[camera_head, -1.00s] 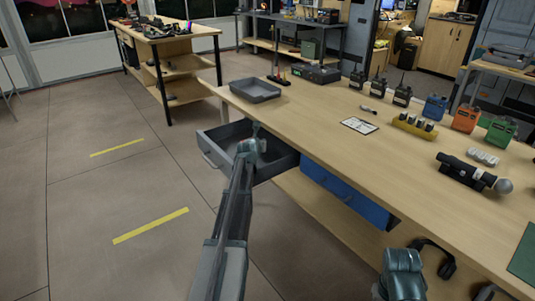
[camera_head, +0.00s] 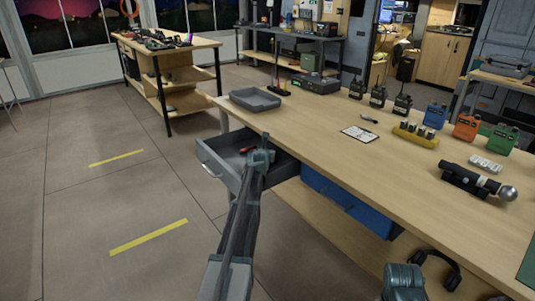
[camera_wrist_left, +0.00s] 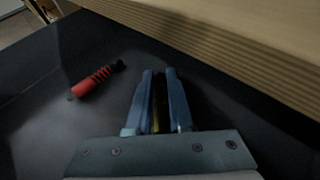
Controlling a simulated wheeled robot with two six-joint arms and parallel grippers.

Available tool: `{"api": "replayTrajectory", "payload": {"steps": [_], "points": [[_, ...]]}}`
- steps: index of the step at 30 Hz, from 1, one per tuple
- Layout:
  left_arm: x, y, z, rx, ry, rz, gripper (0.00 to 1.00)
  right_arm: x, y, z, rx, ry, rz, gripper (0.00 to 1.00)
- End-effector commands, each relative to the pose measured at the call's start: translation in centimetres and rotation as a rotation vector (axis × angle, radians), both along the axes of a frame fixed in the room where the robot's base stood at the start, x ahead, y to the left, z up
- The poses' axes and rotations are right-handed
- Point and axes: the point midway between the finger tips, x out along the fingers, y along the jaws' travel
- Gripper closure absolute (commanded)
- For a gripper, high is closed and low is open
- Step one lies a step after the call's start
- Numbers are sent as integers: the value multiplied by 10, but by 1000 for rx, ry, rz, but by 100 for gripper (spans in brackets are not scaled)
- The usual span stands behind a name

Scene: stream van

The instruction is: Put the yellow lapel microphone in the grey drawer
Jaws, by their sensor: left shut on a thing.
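The grey drawer (camera_head: 222,172) is pulled out from under the near left end of the workbench. My left gripper (camera_head: 262,153) is over the open drawer, close to the bench edge. In the left wrist view its blue fingers (camera_wrist_left: 159,98) are shut on a thin, dark and yellow thing, the yellow lapel microphone (camera_wrist_left: 156,118), mostly hidden between them. The dark drawer floor lies beneath the fingers. A red-handled tool (camera_wrist_left: 97,80) lies in the drawer to the left of the fingers; it also shows in the head view (camera_head: 247,149).
The bench edge (camera_wrist_left: 240,60) is close to the left gripper's right side. A shut blue drawer (camera_head: 345,200) is beside the grey one. On the bench (camera_head: 310,125) are a grey tray (camera_head: 255,99), radios, a yellow rack (camera_head: 415,135) and a large microphone (camera_head: 470,179).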

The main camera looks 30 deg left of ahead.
Motion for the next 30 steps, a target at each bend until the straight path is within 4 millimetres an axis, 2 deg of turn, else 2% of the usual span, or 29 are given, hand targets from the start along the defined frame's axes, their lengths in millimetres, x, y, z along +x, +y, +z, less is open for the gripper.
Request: {"api": "replayTrajectory", "payload": {"steps": [1, 2, 3, 6, 7, 19, 26, 30], "points": [[0, 0, -3, 0, 0, 0, 100, 0, 0, -3, 0, 0, 0, 50], [0, 0, -3, 0, 0, 0, 78, 0, 0, -3, 0, 0, 0, 50], [0, 0, -2, 0, 0, 0, 71, 0, 0, -2, 0, 0, 0, 50], [0, 0, -2, 0, 0, 0, 53, 0, 0, -2, 0, 0, 0, 50], [0, 0, -2, 0, 0, 0, 50, 0, 0, -2, 0, 0, 0, 50], [0, 0, 2, 0, 0, 0, 50, 0, 0, 2, 0, 0, 0, 50], [-24, -10, 13, 0, 0, 1, 50, 0, 0, 13, 2, 1, -1, 50], [-47, -19, 24, 0, 0, 2, 50, 0, 1, 24, 3, 1, -1, 50]]}}
